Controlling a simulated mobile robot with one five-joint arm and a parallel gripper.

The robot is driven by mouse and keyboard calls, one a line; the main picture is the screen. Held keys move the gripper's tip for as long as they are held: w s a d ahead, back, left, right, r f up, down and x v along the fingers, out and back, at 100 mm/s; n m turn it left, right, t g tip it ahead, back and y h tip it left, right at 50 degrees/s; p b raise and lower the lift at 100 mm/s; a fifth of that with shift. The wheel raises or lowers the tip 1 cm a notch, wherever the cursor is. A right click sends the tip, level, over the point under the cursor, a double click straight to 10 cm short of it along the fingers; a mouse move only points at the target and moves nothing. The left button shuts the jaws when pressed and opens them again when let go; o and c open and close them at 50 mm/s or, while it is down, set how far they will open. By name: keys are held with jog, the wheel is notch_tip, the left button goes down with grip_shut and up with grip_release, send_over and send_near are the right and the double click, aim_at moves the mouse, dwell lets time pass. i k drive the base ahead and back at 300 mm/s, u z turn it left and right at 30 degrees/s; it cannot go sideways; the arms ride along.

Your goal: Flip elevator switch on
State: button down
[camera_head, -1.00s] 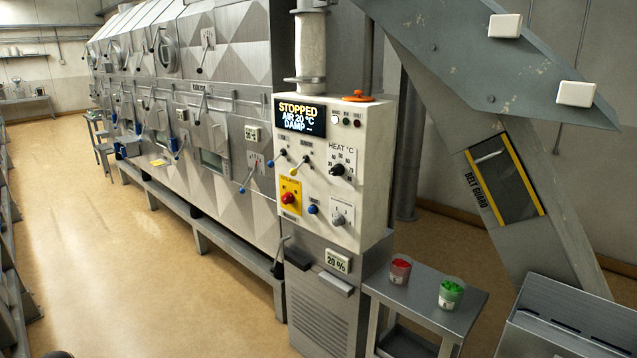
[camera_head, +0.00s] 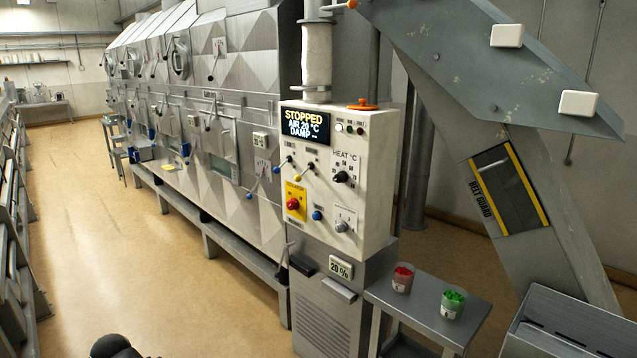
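The white control panel (camera_head: 372,222) stands right of centre, facing me at an angle. It carries two small levers, a blue-tipped lever (camera_head: 277,170) and a yellow-tipped lever (camera_head: 308,177), both slanting down to the left. Their labels are too small to read, so I cannot tell which one is the elevator switch. Below them is a red knob (camera_head: 293,203) on a yellow plate. The display (camera_head: 303,124) reads "STOPPED, AIR 20 °C, DAMP". My gripper's fingers are not in view; only a dark rounded part, probably of my arm, shows at the bottom left.
A small metal table (camera_head: 417,315) with a red-filled cup (camera_head: 402,280) and a green-filled cup (camera_head: 452,303) stands right of the panel. A sloping metal chute (camera_head: 550,215) with a belt guard rises behind. A long dryer (camera_head: 240,95) runs left. The floor (camera_head: 110,240) is clear at left.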

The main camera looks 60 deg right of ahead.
aim_at(297, 178)
jog(key=z, duration=0.15)
jog(key=i, duration=1)
jog(key=u, duration=0.05)
